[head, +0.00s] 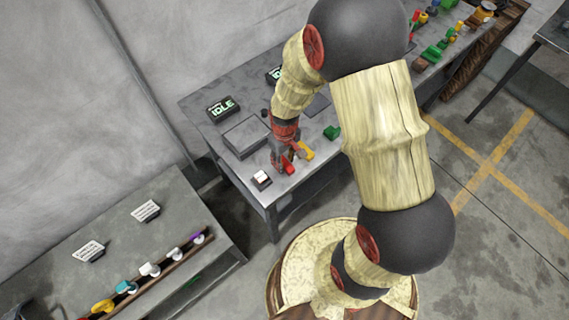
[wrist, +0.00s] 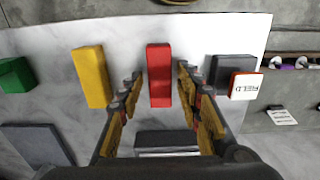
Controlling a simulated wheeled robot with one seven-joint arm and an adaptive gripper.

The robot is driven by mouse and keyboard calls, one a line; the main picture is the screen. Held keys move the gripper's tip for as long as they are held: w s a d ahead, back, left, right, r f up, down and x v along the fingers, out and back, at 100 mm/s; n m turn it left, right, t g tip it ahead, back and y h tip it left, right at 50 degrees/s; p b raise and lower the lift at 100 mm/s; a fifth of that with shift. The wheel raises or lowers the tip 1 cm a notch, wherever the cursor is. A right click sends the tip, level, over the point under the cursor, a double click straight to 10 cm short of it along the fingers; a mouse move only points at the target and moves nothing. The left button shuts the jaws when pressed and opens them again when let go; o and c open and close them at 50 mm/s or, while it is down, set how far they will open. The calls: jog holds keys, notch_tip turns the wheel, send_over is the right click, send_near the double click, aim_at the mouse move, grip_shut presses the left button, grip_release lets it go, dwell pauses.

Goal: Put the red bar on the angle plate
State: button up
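The red bar (wrist: 159,75) lies on the light table top in the wrist view, between the spread fingers of my gripper (wrist: 160,82), with gaps on both sides. My gripper is open and holds nothing. In the head view the red bar (head: 290,170) shows just below my gripper (head: 281,163), near the table's front corner. A yellow bar (wrist: 90,76) lies to its left in the wrist view. A grey block (head: 246,136) stands on the table left of my gripper in the head view; I cannot tell whether it is the angle plate.
A green block (wrist: 14,76) lies at the left in the wrist view. A dark block with a red and white "FIELD" label (wrist: 245,86) stands right of the red bar. A display reading IDLE (head: 221,108) stands behind the grey block. A second table (head: 180,210) is at lower left.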

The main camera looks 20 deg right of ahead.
grip_shut()
dwell(0.6)
